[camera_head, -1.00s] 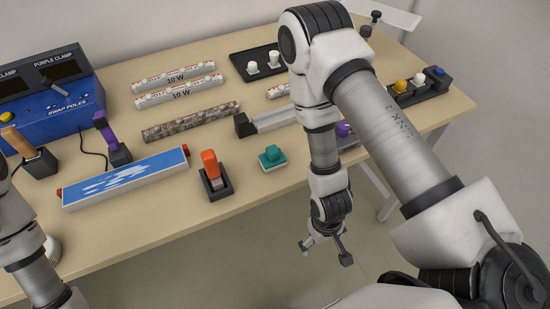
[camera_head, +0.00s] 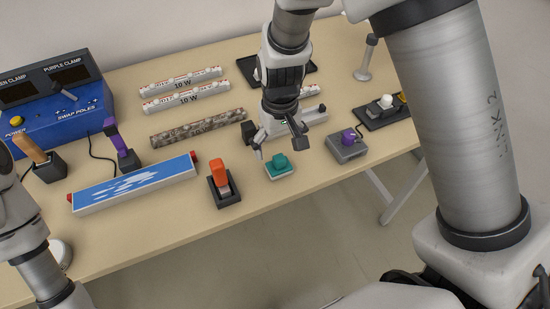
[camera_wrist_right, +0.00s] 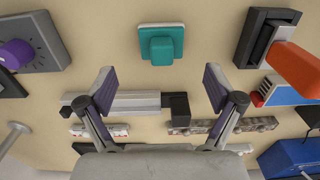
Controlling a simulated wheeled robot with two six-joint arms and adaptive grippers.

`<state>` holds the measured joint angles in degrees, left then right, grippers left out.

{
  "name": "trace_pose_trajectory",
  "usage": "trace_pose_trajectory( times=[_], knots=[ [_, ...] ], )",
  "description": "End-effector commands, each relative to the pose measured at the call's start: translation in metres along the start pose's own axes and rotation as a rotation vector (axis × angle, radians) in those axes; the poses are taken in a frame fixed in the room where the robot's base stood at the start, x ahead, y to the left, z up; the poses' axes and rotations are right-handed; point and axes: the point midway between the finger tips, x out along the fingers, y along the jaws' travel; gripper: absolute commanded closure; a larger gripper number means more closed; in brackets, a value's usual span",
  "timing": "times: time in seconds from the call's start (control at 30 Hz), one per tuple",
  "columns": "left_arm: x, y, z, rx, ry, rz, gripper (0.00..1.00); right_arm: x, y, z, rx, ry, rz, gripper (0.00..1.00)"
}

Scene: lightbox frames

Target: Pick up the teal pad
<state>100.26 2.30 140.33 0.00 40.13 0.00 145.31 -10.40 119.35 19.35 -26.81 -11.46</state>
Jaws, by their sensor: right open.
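The teal pad (camera_head: 279,166) lies on the table near its front edge, a teal block on a teal-and-white base. In the right wrist view the teal pad (camera_wrist_right: 161,44) is at the top centre, beyond the fingertips and roughly centred between them. My right gripper (camera_head: 279,148) is open and empty, pointing down above the table just behind the pad. Its two spread fingers (camera_wrist_right: 159,82) show in the wrist view, apart from the pad. My left arm shows at the left edge of the head view, but its gripper does not.
An orange-handled switch (camera_head: 222,186) stands left of the pad. A grey box with a purple knob (camera_head: 347,146) stands to its right. A grey slider rail (camera_wrist_right: 125,103) lies behind it, near the gripper. A blue-and-white bar (camera_head: 135,183) lies farther left.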

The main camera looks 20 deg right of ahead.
Motion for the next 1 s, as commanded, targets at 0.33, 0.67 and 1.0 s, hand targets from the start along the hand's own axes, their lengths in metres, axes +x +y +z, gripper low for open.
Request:
trace_pose_trajectory(
  times=[0.33,0.67,1.0],
  knots=[
    [-0.005,0.000,0.000,0.000,-0.001,0.000,0.60,0.056,-0.003,0.000,0.000,-0.002,0.001,0.08],
    [-0.005,0.000,0.000,0.000,-0.001,0.000,0.60,0.060,-0.003,0.000,0.001,0.000,0.002,0.37],
    [-0.004,0.000,0.000,0.000,-0.001,0.000,0.60,0.062,-0.003,0.001,0.001,-0.003,0.002,0.77]
  ],
)
